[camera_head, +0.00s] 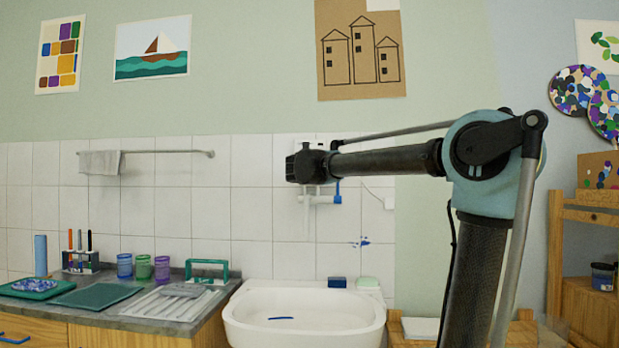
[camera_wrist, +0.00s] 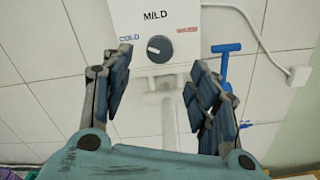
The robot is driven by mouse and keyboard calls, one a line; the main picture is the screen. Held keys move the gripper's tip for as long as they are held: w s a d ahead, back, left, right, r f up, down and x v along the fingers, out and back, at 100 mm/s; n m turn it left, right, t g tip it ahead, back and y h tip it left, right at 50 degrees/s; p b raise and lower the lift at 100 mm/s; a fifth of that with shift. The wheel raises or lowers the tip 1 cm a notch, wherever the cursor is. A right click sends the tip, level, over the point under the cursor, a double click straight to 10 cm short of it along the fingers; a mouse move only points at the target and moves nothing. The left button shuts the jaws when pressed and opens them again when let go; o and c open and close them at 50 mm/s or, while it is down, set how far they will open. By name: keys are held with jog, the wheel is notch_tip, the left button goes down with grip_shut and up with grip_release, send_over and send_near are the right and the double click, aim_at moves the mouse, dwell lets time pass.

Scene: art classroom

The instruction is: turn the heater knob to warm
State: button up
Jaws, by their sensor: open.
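The white heater box (camera_wrist: 182,15) is on the tiled wall in the wrist view. Its dark round knob (camera_wrist: 160,48) is at the lower middle, with MILD printed above, blue COLD at left and a blurred red label at right. A small light mark shows on the knob's left part, but I cannot tell its exact setting. My gripper (camera_wrist: 163,80) is open and empty, its fingers apart on either side below the knob. In the head view, my gripper (camera_head: 300,165) is in front of the heater and hides most of it.
A blue-handled tap (camera_wrist: 226,60) is right of the heater, near my right finger. A white plug (camera_wrist: 299,76) and cable are further right. The white sink (camera_head: 300,315) is below. A counter (camera_head: 218,315) with jars is at left.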

jog(key=w, duration=0.8)
jog(key=shift+w+d, duration=0.15)
jog(key=shift+w, duration=0.15)
jog(key=c, duration=1.1)
